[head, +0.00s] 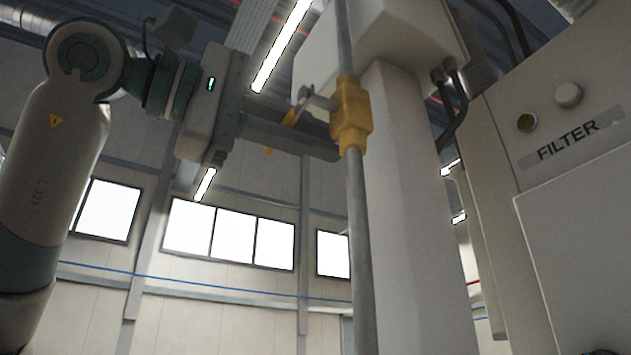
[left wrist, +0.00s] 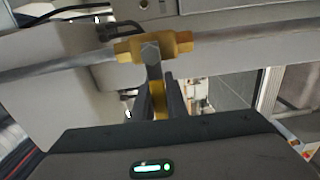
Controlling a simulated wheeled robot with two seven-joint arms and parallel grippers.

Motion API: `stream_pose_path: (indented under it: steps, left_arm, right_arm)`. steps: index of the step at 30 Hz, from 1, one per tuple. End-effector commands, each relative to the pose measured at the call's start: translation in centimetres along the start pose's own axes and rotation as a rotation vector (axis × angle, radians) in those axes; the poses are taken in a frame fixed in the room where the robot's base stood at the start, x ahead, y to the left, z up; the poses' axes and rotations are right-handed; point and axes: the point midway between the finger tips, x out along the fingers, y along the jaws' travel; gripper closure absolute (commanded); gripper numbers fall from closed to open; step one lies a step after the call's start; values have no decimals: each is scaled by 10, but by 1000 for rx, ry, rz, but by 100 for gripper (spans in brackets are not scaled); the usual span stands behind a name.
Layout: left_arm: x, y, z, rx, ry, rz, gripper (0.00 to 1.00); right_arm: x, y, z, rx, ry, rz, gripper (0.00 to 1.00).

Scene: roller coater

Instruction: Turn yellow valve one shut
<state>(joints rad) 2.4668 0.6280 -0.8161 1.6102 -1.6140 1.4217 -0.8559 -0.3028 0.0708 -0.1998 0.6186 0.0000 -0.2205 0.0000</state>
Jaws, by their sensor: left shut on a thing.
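The yellow valve (head: 351,115) sits on a vertical grey pipe in the middle of the head view. Its lever (head: 316,98) sticks out to the left of the valve body, grey near the body with a yellow grip (head: 290,118). My left gripper (head: 318,143) reaches in from the left at the lever. In the left wrist view, the valve body (left wrist: 155,47) lies ahead, and the lever's yellow grip (left wrist: 159,99) runs between the two dark fingers of the left gripper (left wrist: 156,84). The left gripper is shut on the lever. My right gripper is in neither view.
The grey pipe (head: 359,240) runs up and down in front of a pale column (head: 405,220). A large cabinet marked FILTER (head: 570,140) stands at the right. Windows and a wall lie far behind. Open air is below my left gripper.

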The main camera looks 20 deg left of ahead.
Motion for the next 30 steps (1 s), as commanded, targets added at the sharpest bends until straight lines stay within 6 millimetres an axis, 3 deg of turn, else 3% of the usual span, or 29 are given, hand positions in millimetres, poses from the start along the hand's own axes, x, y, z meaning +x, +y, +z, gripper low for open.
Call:
stream_pose_path:
  steps: [7,8,9,10,23,30]
  left_arm:
    - [0,0,0,3,0,1,100]
    - [0,0,0,3,0,2,80]
    - [0,0,0,2,0,2,70]
    - [0,0,0,2,0,2,68]
    - [-5,0,0,0,0,2,68]
    - [-29,-2,0,-1,0,4,68]
  right_arm:
    - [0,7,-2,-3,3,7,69]
    - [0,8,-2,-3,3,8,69]
    - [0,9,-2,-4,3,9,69]
    - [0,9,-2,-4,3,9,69]
    - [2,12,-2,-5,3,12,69]
    - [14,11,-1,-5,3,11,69]
